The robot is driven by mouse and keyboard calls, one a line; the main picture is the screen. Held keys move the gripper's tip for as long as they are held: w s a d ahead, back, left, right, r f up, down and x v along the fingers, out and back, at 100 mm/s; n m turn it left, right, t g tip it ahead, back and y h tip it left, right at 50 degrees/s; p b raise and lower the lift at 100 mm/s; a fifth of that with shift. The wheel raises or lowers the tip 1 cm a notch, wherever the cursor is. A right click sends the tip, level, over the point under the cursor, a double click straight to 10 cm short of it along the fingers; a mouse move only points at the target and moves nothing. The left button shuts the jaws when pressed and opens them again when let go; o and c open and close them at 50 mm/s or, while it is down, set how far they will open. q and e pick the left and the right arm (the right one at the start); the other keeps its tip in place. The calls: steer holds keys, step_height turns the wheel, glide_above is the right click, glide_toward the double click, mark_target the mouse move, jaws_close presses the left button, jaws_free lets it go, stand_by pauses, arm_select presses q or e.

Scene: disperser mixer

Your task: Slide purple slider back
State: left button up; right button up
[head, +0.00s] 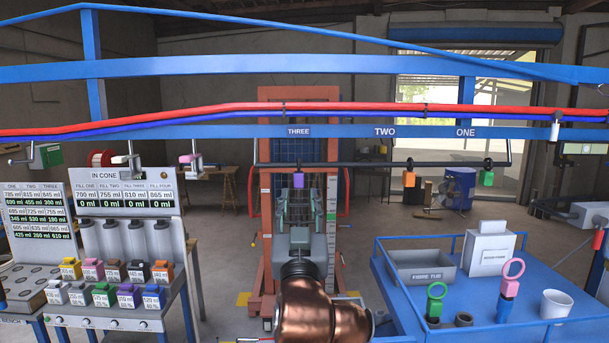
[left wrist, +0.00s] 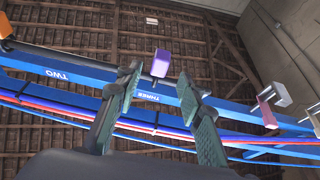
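The purple slider (head: 298,181) hangs from the dark rail (head: 350,163) below the blue beam's label THREE. In the left wrist view the purple slider (left wrist: 160,63) shows between the fingertip directions, a little beyond them. My left gripper (head: 298,199) is upright and open, its two fingers on either side of the slider as seen from the head. In the left wrist view my left gripper (left wrist: 161,85) has its fingers well apart with nothing between the pads. No contact with the slider is visible. My right gripper does not show.
An orange slider (head: 409,178) and a green slider (head: 487,177) hang farther right on the rail. Red hose (head: 350,107) runs along the beam above. A dispenser bench (head: 110,313) stands left and a blue table (head: 408,300) right.

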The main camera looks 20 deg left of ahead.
mark_target(299, 181)
arm_select(q)
steer(key=p+x, duration=0.2)
steer(key=x, duration=0.4)
steer(key=shift+w+a+r, duration=0.1)
steer(key=shift+w+r, duration=0.2)
steer(key=shift+w+a, duration=0.1)
steer(key=shift+w, duration=0.25)
steer(key=shift+w+r, duration=0.1)
steer(key=c, duration=0.8)
jaws_close()
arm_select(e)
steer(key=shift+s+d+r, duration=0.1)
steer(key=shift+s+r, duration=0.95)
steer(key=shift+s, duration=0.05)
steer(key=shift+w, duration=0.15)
